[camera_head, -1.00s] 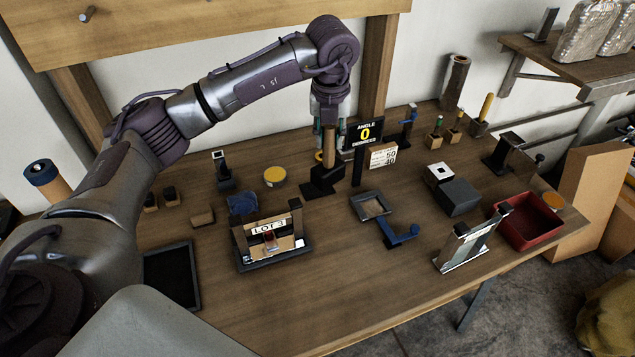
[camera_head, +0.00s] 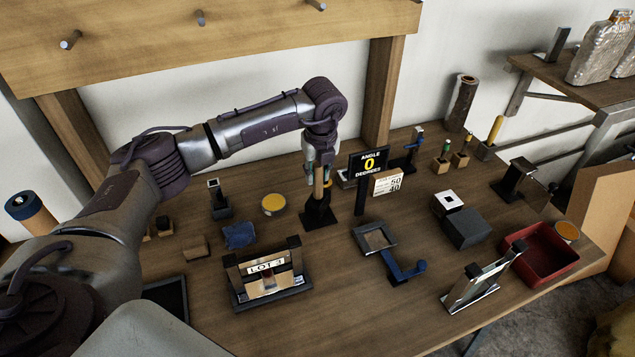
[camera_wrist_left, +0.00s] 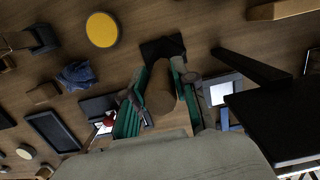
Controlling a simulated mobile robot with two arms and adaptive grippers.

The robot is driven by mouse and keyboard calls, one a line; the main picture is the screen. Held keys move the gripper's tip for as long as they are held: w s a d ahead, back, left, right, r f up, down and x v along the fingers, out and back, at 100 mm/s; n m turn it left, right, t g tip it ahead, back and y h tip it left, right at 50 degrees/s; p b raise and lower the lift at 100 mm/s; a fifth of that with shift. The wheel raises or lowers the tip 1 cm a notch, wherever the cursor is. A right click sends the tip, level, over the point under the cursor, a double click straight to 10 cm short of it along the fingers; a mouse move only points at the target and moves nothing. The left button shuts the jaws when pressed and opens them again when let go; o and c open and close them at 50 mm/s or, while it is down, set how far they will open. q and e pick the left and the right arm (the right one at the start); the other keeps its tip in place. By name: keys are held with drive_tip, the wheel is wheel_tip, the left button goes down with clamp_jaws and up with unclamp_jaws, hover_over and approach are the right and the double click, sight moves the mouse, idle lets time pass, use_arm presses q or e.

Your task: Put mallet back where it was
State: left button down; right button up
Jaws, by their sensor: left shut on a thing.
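My left gripper (camera_head: 319,183) points down over the back middle of the table, with its fingers shut on the mallet's wooden handle (camera_head: 319,180). The handle stands roughly upright. A black block-like piece (camera_head: 318,214) is at its lower end. I cannot tell whether this is the mallet's head or a stand, or whether a gap separates it from the tabletop. In the left wrist view the brown round handle (camera_wrist_left: 160,92) sits between the green-lined fingers, with the black piece (camera_wrist_left: 163,47) beyond it. My right gripper is not in view.
The angle sign (camera_head: 369,166) stands close right of the gripper. A yellow-topped round tin (camera_head: 273,204) lies to the left. The LOT 3 stand (camera_head: 268,278) is in front, and a red tray (camera_head: 540,258) is at right. A wooden board with pegs (camera_head: 199,17) runs above.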

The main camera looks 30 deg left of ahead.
sight(318, 183)
use_arm(q)
wheel_tip(318, 183, down, 3)
drive_tip(key=shift+f+p, duration=0.1)
drive_tip(key=shift+p, duration=0.3)
drive_tip(key=shift+f, duration=0.15)
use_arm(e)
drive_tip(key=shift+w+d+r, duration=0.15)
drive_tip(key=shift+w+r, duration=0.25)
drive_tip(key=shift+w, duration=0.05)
use_arm(q)
drive_tip(key=shift+f, duration=0.1)
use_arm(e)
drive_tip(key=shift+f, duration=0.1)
use_arm(q)
drive_tip(key=c, duration=0.9)
unclamp_jaws()
drive_tip(key=shift+r, duration=0.25)
drive_tip(key=r+b, duration=0.1)
drive_tip(key=r, duration=0.2)
drive_tip(key=d+r+b, duration=0.1)
drive_tip(key=r, duration=0.3)
drive_tip(key=s+r+b, duration=0.1)
drive_tip(key=r, duration=0.2)
drive_tip(key=shift+d+r, duration=0.15)
drive_tip(key=shift+r, duration=0.05)
drive_tip(key=shift+s+r, duration=0.15)
drive_tip(key=shift+r, duration=0.5)
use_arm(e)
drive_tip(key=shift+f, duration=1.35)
